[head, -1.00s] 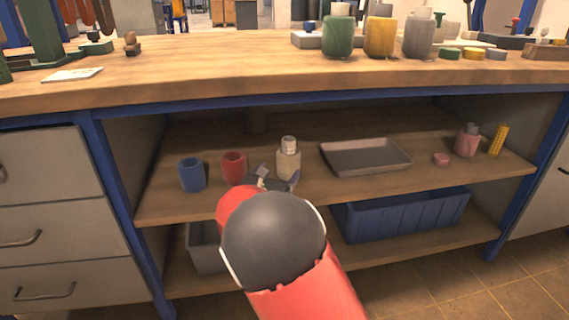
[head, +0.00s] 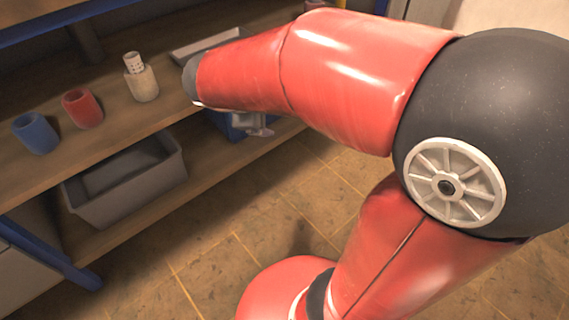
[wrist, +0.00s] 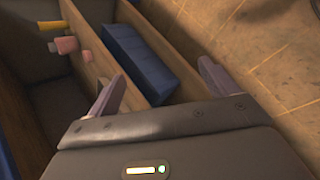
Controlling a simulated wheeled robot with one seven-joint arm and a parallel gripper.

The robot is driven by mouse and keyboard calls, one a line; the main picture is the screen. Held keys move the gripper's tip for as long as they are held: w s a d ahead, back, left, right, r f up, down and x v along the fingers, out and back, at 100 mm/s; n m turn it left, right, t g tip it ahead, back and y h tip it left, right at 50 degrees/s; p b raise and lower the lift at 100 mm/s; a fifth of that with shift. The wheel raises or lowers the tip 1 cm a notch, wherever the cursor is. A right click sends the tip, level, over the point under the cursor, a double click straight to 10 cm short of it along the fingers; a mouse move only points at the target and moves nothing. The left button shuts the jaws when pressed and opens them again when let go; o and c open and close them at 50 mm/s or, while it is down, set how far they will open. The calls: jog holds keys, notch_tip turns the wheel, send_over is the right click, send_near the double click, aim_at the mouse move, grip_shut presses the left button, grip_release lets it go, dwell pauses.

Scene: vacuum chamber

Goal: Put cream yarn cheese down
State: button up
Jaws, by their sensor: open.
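In the head view, a pale cream cylinder with dark markings (head: 133,63), which looks like the cream yarn cheese, stands upright in or on a rounded cream pot (head: 143,86) on the upper shelf; I cannot tell how deep it sits. My gripper (wrist: 161,85) is open, with nothing visible between its fingers in the wrist view. In the head view my gripper (head: 256,126) is partly hidden by my arm, to the right of the cream pot and clear of it, near the shelf's front edge. The cream pot is not seen in the wrist view.
A red pot (head: 82,110) and a blue pot (head: 36,134) stand left of the cream one. A shallow tray (head: 205,45) lies to its right, partly behind my arm. Below are a grey bin (head: 125,185) and a blue bin (wrist: 137,62). The floor in front is clear.

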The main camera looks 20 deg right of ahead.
jog(key=s+a+m+y, duration=0.3)
jog(key=s+m+y, duration=0.3)
jog(key=s+m, duration=0.5)
jog(key=s, duration=0.5)
jog(key=shift+s+r+m+y, duration=0.2)
jog(key=shift+s+m+y, duration=0.2)
